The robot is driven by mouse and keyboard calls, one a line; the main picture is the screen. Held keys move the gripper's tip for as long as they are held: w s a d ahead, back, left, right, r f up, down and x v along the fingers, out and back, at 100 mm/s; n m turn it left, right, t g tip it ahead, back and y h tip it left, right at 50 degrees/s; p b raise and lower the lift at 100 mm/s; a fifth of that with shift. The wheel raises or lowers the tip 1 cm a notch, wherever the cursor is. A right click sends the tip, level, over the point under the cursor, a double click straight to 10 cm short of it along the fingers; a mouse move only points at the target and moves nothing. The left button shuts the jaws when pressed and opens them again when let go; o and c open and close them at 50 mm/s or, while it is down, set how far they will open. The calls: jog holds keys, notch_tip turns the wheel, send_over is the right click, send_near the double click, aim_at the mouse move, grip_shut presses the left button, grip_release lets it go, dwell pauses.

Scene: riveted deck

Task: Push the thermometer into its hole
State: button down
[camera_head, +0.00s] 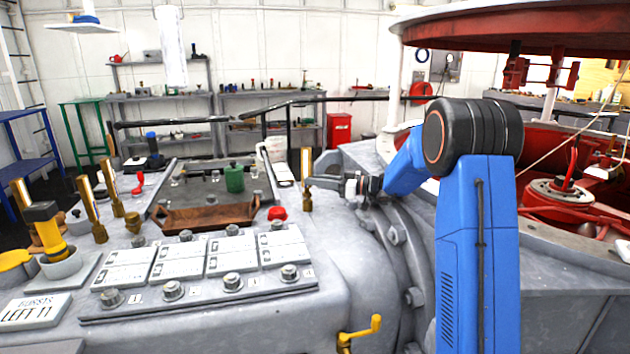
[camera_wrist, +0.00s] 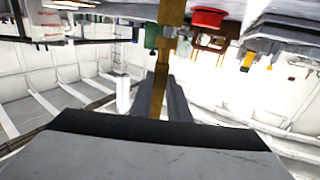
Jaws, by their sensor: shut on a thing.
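The thermometer (camera_head: 306,165) is a slim upright brass piece with a thicker lower end, right of the red knob on the grey riveted deck. My gripper (camera_head: 312,183) comes in from the right and is shut on its middle. In the wrist view, which looks upside down, the brass thermometer (camera_wrist: 158,85) runs between the grey fingers (camera_wrist: 165,100). Its lower end is close to the deck surface; I cannot tell whether it touches. The hole is not clearly visible.
Several similar brass pieces (camera_head: 90,207) stand at the left. A red knob (camera_head: 277,213), a green cylinder (camera_head: 234,178) and a rusty brown tray (camera_head: 207,215) sit left of my gripper. White label plates (camera_head: 232,252) lie in front. A red-rimmed round housing (camera_head: 500,22) stands at right.

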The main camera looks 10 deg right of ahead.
jog(key=shift+f, duration=0.1)
dwell(0.3)
jog(key=c, duration=1.6)
grip_release()
